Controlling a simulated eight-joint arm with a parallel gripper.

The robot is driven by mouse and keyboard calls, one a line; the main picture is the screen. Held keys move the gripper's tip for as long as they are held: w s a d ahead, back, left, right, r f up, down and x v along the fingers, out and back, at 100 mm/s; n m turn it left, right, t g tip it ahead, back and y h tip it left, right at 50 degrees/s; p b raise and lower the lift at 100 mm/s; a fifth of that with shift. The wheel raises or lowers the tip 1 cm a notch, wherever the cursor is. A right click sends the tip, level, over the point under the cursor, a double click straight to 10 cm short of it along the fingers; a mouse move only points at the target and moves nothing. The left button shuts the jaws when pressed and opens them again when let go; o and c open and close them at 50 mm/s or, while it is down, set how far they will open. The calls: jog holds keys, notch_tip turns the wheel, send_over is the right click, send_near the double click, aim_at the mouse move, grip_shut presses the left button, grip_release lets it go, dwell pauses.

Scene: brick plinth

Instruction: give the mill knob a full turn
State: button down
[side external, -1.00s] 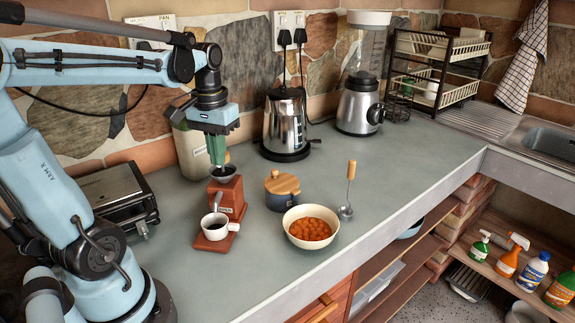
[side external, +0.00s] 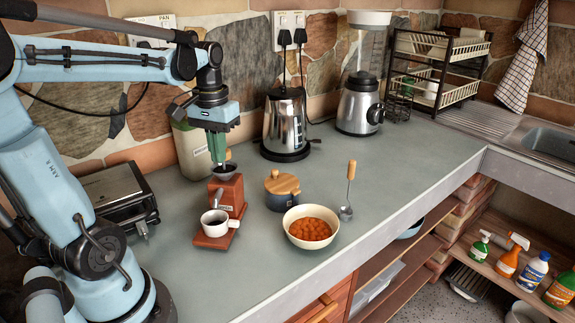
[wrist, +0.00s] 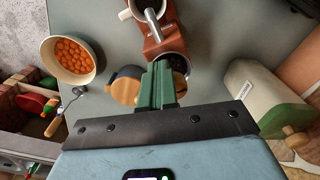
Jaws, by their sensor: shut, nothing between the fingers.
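The mill (side external: 229,193) is a reddish-brown body on a flat base with a dark bowl on top. It stands upright on the counter and also shows in the wrist view (wrist: 165,37). My gripper (side external: 218,162) points down at the bowl, its green fingers shut and empty. In the wrist view the fingers (wrist: 160,68) overlap the bowl's near side, and I cannot tell whether they touch it. A small wooden piece (side external: 228,155) shows just behind the fingers; I cannot tell whether it is the mill knob. A white cup (side external: 214,224) of dark liquid stands on the mill's base.
A blue pot with a wooden lid (side external: 282,184), a bowl of orange pieces (side external: 311,227) and a ladle (side external: 348,195) stand right of the mill. A canister (side external: 188,150) and kettle (side external: 285,122) stand behind, a toaster (side external: 119,196) at left.

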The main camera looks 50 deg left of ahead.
jog(key=shift+s+a, duration=0.35)
jog(key=shift+a, duration=0.35)
dwell(0.7)
jog(key=shift+s, duration=0.2)
jog(key=shift+s, duration=0.2)
jog(key=shift+r, duration=3)
jog(key=shift+d, duration=0.1)
jog(key=shift+w+d+f, duration=0.15)
jog(key=shift+d+f, duration=0.1)
jog(key=shift+f, duration=0.75)
jog(key=shift+w+d+f, duration=0.2)
jog(key=shift+d+f, duration=0.05)
jog(key=shift+f, duration=0.8)
jog(key=shift+w+d+f, duration=0.15)
jog(key=shift+d+f, duration=0.1)
jog(key=shift+f, duration=0.75)
jog(key=shift+w+a, duration=0.4)
jog(key=shift+a, duration=0.05)
